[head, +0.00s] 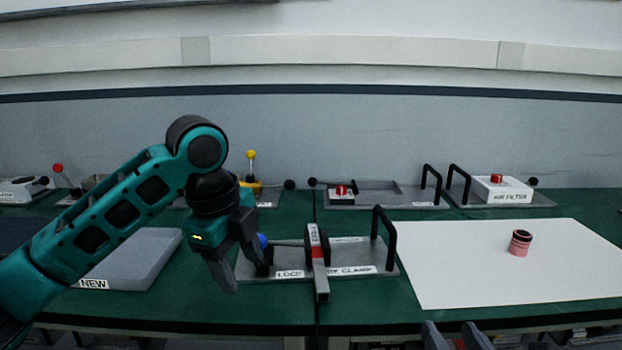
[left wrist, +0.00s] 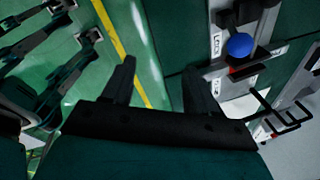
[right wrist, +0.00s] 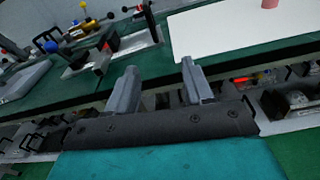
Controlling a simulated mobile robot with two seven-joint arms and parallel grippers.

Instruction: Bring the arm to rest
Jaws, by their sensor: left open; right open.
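My left arm reaches in from the left in the head view. Its gripper (head: 245,268) is open and empty, just in front of the blue knob (head: 262,241) of the lock and clamp fixture (head: 365,258). In the left wrist view the fingers (left wrist: 158,85) are apart with nothing between them, and the blue knob (left wrist: 240,45) lies beyond them to the right. My right gripper (head: 455,338) shows only its fingertips at the bottom edge of the head view. In the right wrist view its fingers (right wrist: 162,82) are apart and empty.
A white sheet (head: 450,265) with a pink cylinder (head: 519,243) covers the right of the green bench. A grey block labelled NEW (head: 135,262) lies at left. Black handles (head: 385,235) stand up from the fixtures. An air filter box (head: 502,190) is at the back right.

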